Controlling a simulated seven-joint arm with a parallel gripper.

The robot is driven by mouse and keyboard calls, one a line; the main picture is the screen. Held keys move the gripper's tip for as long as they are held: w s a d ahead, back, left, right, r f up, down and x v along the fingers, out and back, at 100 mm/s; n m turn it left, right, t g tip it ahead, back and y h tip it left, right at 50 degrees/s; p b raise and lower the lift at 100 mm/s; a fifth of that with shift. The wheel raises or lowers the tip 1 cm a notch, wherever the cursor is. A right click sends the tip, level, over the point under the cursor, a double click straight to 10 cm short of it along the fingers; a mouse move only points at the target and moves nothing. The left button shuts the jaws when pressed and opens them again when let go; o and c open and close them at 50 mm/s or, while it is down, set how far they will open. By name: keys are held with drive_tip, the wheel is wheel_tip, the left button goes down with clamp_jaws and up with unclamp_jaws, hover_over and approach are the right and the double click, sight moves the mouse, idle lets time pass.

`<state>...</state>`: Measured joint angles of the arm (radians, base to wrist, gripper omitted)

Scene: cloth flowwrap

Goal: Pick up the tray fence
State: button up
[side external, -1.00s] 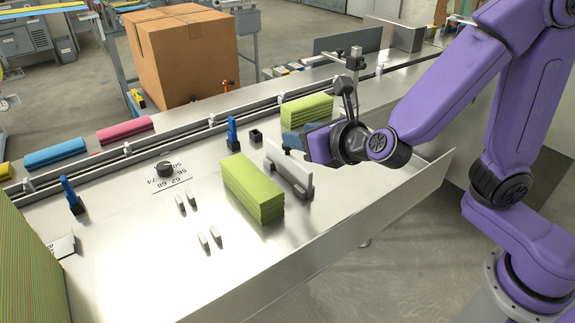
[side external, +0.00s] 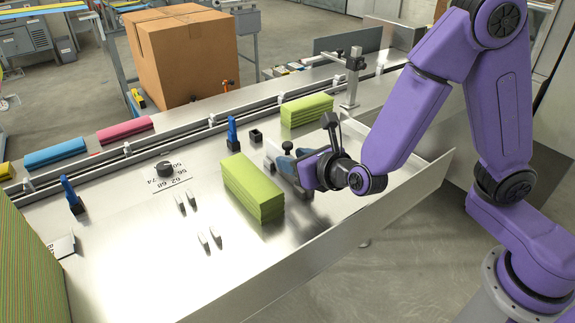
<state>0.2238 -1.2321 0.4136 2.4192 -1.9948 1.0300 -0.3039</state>
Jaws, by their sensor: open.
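The tray fence is a pale upright plate (side external: 272,151) on grey feet, standing on the steel table beside the near stack of green cloths. Its left end shows; my gripper hides most of the rest. My gripper (side external: 287,162), with blue-grey fingers, is open and low at the fence's middle and right part. The fingers overlap the fence in this view. I cannot tell whether they touch it or straddle it.
A green cloth stack (side external: 252,188) stands close left of the fence. Another green stack (side external: 307,110) stands behind. A raised metal lip (side external: 330,235) runs along the table's near edge. A blue clamp-like piece (side external: 232,132) and a small black block (side external: 256,136) stand behind the near stack.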

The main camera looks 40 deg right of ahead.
drive_tip(key=shift+w, duration=0.2)
clamp_jaws()
drive_tip(key=shift+r, duration=0.8)
drive_tip(key=s+d+r, duration=0.5)
drive_tip(key=s+r, duration=0.6)
drive_tip(key=s, duration=0.2)
drive_tip(key=shift+r, duration=0.15)
